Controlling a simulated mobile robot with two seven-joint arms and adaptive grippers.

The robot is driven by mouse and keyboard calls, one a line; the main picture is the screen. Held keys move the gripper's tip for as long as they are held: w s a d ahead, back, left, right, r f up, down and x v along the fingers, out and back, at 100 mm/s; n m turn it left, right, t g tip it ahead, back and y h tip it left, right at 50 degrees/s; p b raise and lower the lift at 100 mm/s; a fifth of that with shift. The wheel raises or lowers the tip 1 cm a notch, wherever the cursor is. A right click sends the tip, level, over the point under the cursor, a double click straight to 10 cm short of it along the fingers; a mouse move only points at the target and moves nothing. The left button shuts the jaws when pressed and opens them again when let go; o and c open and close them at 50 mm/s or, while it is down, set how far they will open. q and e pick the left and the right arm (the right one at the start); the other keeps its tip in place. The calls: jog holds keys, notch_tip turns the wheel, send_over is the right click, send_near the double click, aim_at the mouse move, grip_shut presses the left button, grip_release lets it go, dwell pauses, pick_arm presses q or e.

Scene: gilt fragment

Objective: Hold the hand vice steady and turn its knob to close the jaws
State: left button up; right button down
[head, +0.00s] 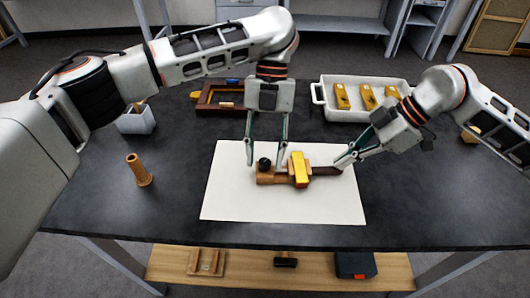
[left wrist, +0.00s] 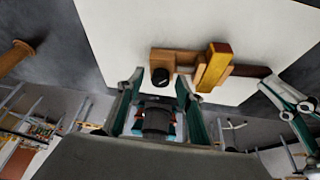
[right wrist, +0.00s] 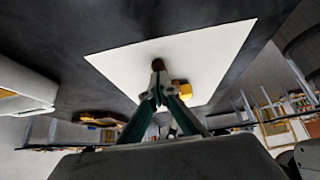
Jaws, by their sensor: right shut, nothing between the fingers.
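The hand vice (head: 268,178) lies on a white sheet, with a wooden body, a black knob (head: 264,163) at its left end and a dark handle (head: 327,170) to the right. A gold fragment (head: 299,168) sits crosswise at its wooden jaws; whether they touch it I cannot tell. My left gripper (head: 266,164) points down, open, its fingers on either side of the knob in the head view. In the left wrist view the knob (left wrist: 160,77) shows between the open fingertips, apart from them. My right gripper (head: 341,164) is shut and empty, its tips at the handle's right end.
The white sheet (head: 225,200) has bare room in front of the vice. A white tray (head: 345,113) with gold pieces stands behind right, a brown frame (head: 205,107) behind left. A wooden cylinder (head: 138,170) and a white cup (head: 135,122) stand at left.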

jog(key=shift+f, duration=0.25)
pick_arm(q)
jog(key=v, duration=0.7)
jog(key=shift+r, duration=0.2)
pick_arm(e)
jog(key=shift+r, duration=0.95)
pick_arm(q)
jog(key=shift+w, duration=0.1)
pick_arm(e)
jog(key=shift+r, duration=2.25)
jog(key=v, duration=1.2)
